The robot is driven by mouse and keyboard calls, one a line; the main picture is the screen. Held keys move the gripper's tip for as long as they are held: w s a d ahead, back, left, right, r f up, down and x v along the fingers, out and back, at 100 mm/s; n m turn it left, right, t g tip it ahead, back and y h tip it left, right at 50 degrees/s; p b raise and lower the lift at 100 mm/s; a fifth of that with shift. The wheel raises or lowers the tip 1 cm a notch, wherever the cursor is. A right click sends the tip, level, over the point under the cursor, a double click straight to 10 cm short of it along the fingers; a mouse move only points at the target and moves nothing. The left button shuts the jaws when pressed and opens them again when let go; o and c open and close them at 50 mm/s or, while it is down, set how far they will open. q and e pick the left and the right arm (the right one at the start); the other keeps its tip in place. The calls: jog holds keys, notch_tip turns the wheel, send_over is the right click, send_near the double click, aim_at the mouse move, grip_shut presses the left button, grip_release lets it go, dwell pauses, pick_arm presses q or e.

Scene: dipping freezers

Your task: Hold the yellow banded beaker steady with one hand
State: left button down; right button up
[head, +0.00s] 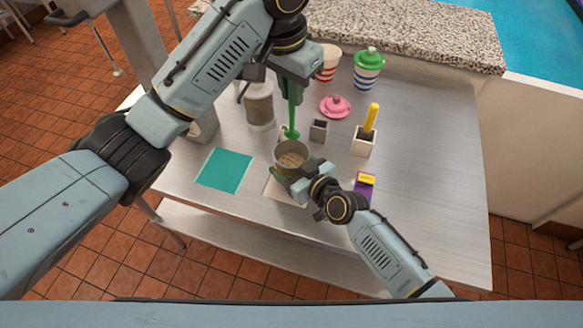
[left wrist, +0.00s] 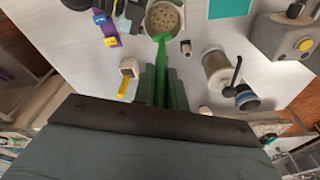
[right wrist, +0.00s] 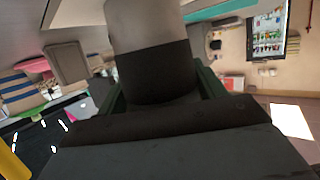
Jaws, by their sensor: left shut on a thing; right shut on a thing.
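A grey beaker (head: 291,147) with pale, speckled contents stands low over the front middle of the table. My right gripper (head: 296,183) is shut on its side. In the right wrist view the beaker (right wrist: 148,25) fills the space between the fingers, its lower part looking dark; I cannot make out a yellow band. My left gripper (head: 294,80) is above and is shut on a green long-handled tool (head: 292,118). The tool points down, with its lower end near the beaker's rim. In the left wrist view the tool (left wrist: 161,52) reaches toward the beaker (left wrist: 150,20).
A teal mat (head: 223,170) lies to the left. A canister (head: 259,106), a small grey box (head: 318,131), a pink lid (head: 336,106) and a white holder (head: 363,146) with a yellow handle stand behind. A purple-and-yellow thing (head: 364,184) is close right. The table's right side is clear.

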jog(key=o, duration=1.4)
jog(key=v, duration=1.2)
jog(key=shift+d+r, duration=0.1)
